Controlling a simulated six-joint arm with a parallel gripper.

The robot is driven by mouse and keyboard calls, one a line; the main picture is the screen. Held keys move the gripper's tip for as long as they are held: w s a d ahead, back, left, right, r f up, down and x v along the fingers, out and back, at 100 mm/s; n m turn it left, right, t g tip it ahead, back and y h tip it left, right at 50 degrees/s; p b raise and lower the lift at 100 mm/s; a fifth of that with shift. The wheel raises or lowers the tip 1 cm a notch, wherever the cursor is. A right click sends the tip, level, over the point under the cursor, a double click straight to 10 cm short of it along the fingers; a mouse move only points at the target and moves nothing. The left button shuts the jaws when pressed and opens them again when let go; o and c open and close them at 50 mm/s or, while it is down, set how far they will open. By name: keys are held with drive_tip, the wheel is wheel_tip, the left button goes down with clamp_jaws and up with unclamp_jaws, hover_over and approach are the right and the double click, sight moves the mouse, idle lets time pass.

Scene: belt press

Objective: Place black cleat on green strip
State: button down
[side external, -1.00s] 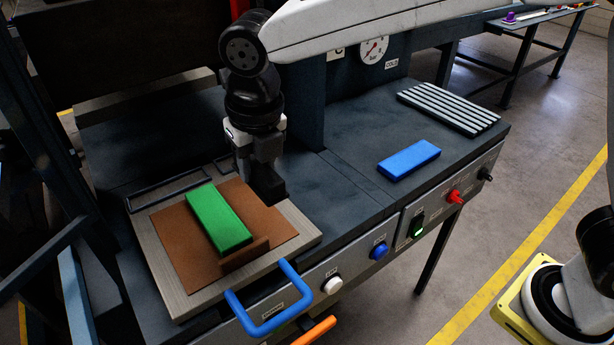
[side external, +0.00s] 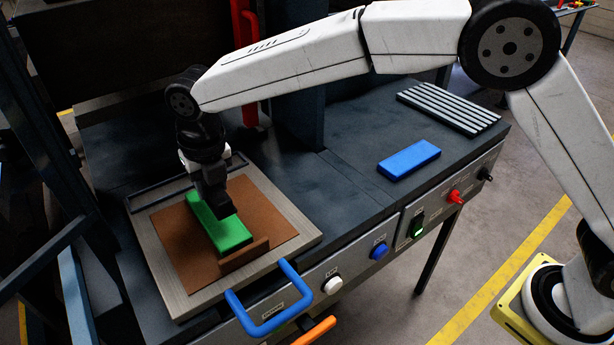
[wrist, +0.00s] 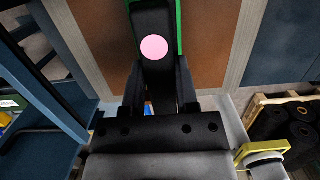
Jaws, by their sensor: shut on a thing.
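The green strip (side external: 232,237) lies on a brown sheet (side external: 180,236) on the tray, partly covered by my gripper (side external: 214,190). My gripper is shut on the black cleat (side external: 224,207) and holds it over the strip. Black on black, the cleat is hard to separate from the fingers there. In the wrist view the black cleat (wrist: 153,22), with a pink round spot on it, sits between my gripper's fingers (wrist: 160,82). Green edges of the strip (wrist: 179,28) show beside it. I cannot tell whether cleat and strip touch.
A brown raised bar (side external: 244,256) stands at the strip's near end. The grey tray (side external: 294,239) has a blue handle (side external: 268,311) in front. A blue block (side external: 409,159) and a ribbed grey plate (side external: 449,108) lie on the bench to the right. A red part (side external: 245,60) stands behind.

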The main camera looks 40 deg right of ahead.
sight(212, 200)
drive_tip(key=shift+w+f, duration=0.1)
drive_tip(key=shift+f, duration=0.05)
drive_tip(key=shift+w+a+f, duration=0.15)
drive_tip(key=shift+w+f, duration=0.05)
drive_tip(key=shift+f, duration=1.6)
drive_tip(key=shift+f, duration=0.15)
drive_tip(key=shift+c, duration=1.8)
unclamp_jaws()
drive_tip(key=r, duration=0.4)
drive_tip(key=s+r, duration=0.1)
drive_tip(key=r, duration=0.7)
drive_tip(key=shift+s+r, duration=0.1)
drive_tip(key=shift+s, duration=0.3)
